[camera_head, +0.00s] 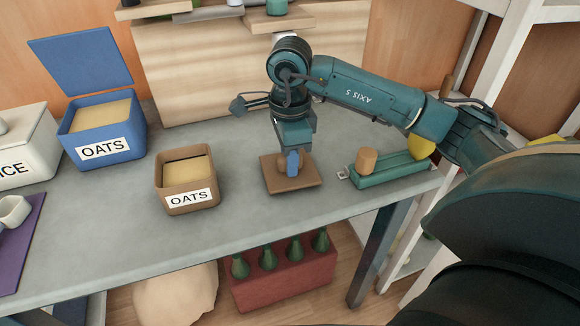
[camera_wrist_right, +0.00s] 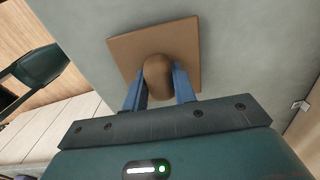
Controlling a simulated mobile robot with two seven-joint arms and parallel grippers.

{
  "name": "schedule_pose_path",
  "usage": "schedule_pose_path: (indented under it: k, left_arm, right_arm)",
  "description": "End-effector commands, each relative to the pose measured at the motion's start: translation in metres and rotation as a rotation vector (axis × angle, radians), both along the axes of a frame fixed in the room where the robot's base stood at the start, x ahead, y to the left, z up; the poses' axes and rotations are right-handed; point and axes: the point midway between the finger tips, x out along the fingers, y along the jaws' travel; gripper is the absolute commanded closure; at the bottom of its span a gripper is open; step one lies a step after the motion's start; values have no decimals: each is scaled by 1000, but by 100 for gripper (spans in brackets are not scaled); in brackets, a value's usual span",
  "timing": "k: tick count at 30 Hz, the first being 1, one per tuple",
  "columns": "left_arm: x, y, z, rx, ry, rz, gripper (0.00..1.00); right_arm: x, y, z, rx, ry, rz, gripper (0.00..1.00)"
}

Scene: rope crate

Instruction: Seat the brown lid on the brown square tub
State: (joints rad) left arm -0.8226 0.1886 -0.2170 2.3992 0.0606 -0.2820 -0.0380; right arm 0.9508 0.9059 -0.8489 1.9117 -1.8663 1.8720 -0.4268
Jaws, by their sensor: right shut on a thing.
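The brown square tub (camera_head: 187,207) stands open on the grey table, filled with oats and labelled OATS. The brown lid (camera_head: 290,184) is a flat square with a round knob, to the right of the tub and apart from it. My right gripper (camera_head: 291,165) points down with its blue fingers shut on the lid's knob. In the right wrist view the blue fingers (camera_wrist_right: 160,88) sit on both sides of the knob, and the lid (camera_wrist_right: 125,48) lies beyond them. I cannot tell whether the lid touches the table. My left gripper is not in view.
A blue OATS tub (camera_head: 116,148) with its lid raised stands at the back left, beside a white RICE box (camera_head: 25,150). A green tray (camera_head: 390,172) with a brown cylinder is to the right. A red crate of bottles (camera_head: 280,285) is below the table's front edge.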

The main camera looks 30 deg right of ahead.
Motion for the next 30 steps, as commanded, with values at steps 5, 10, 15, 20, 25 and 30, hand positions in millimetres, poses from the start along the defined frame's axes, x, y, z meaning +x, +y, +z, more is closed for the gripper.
schedule_pose_path:
  k: [5,10,15,20,25,30]
  left_arm:
    - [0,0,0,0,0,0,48]
    - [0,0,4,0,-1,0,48]
    - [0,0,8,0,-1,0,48]
    - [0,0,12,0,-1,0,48]
    - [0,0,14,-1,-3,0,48]
    - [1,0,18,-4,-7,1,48]
  right_arm:
    - [-3,0,-5,-4,18,3,100]
    - [-4,0,0,-4,19,4,100]
    - [-3,0,7,-4,16,3,100]
    - [-3,0,13,-3,13,3,100]
    - [-2,0,17,-3,10,3,100]
    - [-2,0,21,-2,9,3,100]
